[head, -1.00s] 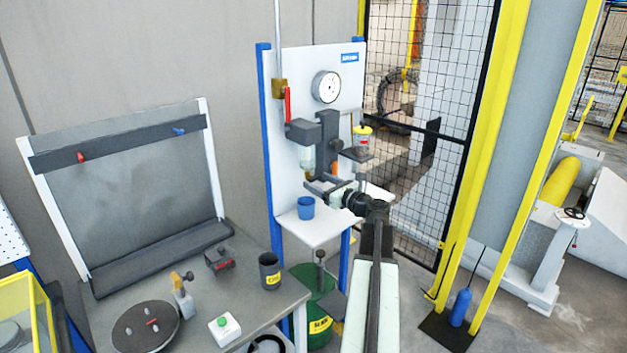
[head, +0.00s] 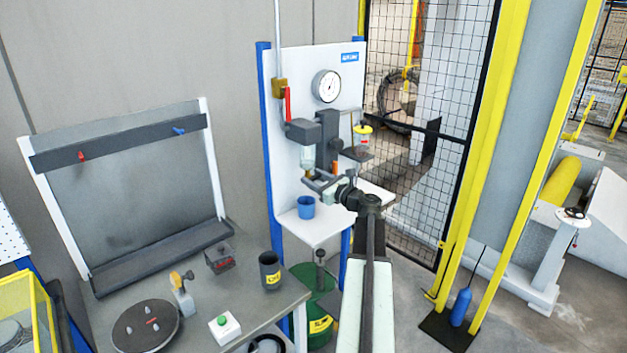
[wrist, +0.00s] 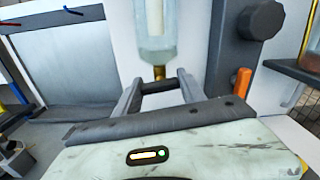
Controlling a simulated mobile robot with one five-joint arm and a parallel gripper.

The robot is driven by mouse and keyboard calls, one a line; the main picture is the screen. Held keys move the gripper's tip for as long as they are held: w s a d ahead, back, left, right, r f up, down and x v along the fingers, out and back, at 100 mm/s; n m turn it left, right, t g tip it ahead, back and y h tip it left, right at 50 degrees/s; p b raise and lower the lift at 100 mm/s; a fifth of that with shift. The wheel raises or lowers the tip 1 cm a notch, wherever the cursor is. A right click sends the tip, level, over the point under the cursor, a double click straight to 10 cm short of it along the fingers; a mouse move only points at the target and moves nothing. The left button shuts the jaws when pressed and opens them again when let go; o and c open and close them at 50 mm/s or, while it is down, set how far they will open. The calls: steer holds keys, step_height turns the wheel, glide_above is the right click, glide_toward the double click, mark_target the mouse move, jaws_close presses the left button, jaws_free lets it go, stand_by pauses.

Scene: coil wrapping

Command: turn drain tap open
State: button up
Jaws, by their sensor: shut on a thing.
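The drain tap is a small brass fitting (wrist: 159,72) at the bottom of a clear filter bowl (wrist: 167,25). In the head view the bowl (head: 308,158) hangs under a dark grey housing on the white panel. My gripper (head: 311,180) is at the underside of the bowl, with its fingers on either side of the tap. In the wrist view my gripper (wrist: 160,80) is shut on the tap. The fingers partly hide the tap in the head view, and its handle position cannot be told.
A blue cup (head: 306,207) stands on the white shelf (head: 318,232) below my gripper. A yellow-topped lubricator (head: 362,140) and a dark block are close on the right. An orange handle (wrist: 241,83) is right of the fingers. A red lever (head: 288,104) is above left.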

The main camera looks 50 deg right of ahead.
steer(key=shift+n, duration=0.6)
steer(key=o, duration=1.4)
steer(key=shift+c, duration=0.2)
steer(key=s, duration=0.7)
steer(key=shift+s+a, duration=0.3)
steer(key=shift+s, duration=0.05)
